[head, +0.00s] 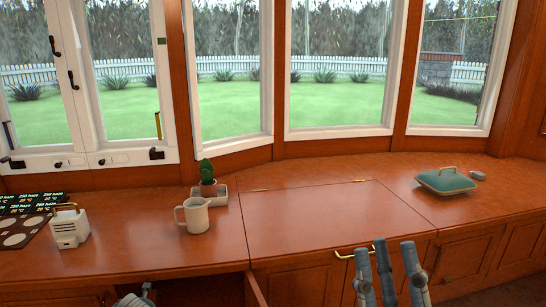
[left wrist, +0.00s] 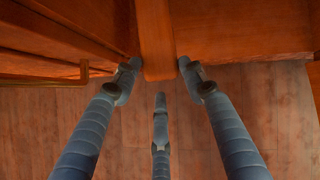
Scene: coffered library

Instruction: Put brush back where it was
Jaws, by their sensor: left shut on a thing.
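I cannot make out a brush in either view. My left gripper (left wrist: 158,78) has its fingers on both sides of the end of a reddish wooden panel (left wrist: 157,45), seemingly the edge of a cabinet door. In the head view only a small part of my left gripper (head: 136,299) shows at the bottom edge. An open wooden door (head: 255,291) stands out from the counter front beside a dark cabinet opening (head: 200,289). My right gripper (head: 386,272) is open and empty, its fingers apart in front of the cabinet fronts.
On the wooden counter (head: 300,228) stand a beige mug (head: 196,215), a potted cactus (head: 208,180), a small white box with a handle (head: 69,228) and a teal lidded dish (head: 446,181). A brass handle (head: 353,254) is close to my right gripper. The counter's middle is clear.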

